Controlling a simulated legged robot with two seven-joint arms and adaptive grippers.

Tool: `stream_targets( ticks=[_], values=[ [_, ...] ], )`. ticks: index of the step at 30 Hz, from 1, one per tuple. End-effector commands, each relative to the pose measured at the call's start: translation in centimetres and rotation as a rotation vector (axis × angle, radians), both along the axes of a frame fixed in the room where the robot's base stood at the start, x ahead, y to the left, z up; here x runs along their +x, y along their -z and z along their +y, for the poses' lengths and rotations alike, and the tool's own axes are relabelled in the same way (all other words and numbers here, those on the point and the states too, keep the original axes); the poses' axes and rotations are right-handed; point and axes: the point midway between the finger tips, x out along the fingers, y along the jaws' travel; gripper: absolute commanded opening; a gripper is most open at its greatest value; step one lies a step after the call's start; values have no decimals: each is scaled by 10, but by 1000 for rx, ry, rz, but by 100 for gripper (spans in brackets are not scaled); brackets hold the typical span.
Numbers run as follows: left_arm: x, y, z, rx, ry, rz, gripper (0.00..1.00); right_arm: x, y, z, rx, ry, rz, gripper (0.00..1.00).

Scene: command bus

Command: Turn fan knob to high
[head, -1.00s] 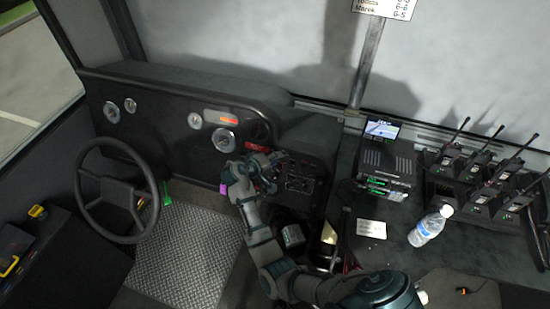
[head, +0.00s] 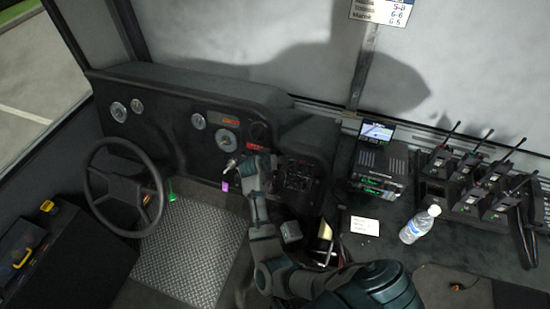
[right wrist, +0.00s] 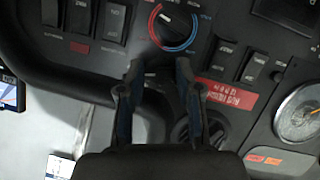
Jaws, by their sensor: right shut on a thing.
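My right gripper (head: 271,160) is at the dashboard's centre panel, where its own hand and forearm hide the contact in the head view. In the right wrist view its two fingers (right wrist: 159,72) stand a little apart, shut on a dark knob (right wrist: 156,77). Most of that knob is hidden by the fingers, and its setting cannot be read. It sits where the fan knob would be, just beside a dial with a blue and red ring (right wrist: 173,27). My left gripper is not in view.
Rocker switches (right wrist: 97,20) and a red label (right wrist: 228,96) lie close around the fingers. The steering wheel (head: 91,187) is at left. A radio unit (head: 379,163), several handheld radios and a water bottle (head: 419,224) stand on the right-hand counter.

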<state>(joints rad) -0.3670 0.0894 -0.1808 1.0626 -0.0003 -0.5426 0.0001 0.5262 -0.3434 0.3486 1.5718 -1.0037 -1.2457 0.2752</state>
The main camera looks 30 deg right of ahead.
Motion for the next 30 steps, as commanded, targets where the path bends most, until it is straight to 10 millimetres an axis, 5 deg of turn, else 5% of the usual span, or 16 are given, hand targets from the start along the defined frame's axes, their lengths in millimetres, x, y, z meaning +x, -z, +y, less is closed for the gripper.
stream_targets(
  ticks=[20, 21, 23, 30],
  values=[
    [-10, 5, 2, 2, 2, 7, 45, -3, 10, 3, 48, 20, -24, 0],
    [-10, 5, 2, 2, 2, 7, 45, -3, 9, 3, 48, 20, -23, 44],
    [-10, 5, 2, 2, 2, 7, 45, -3, 8, 3, 46, 20, -26, 59],
    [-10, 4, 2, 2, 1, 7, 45, -2, 3, 1, 40, 20, -35, 59]
  ],
)
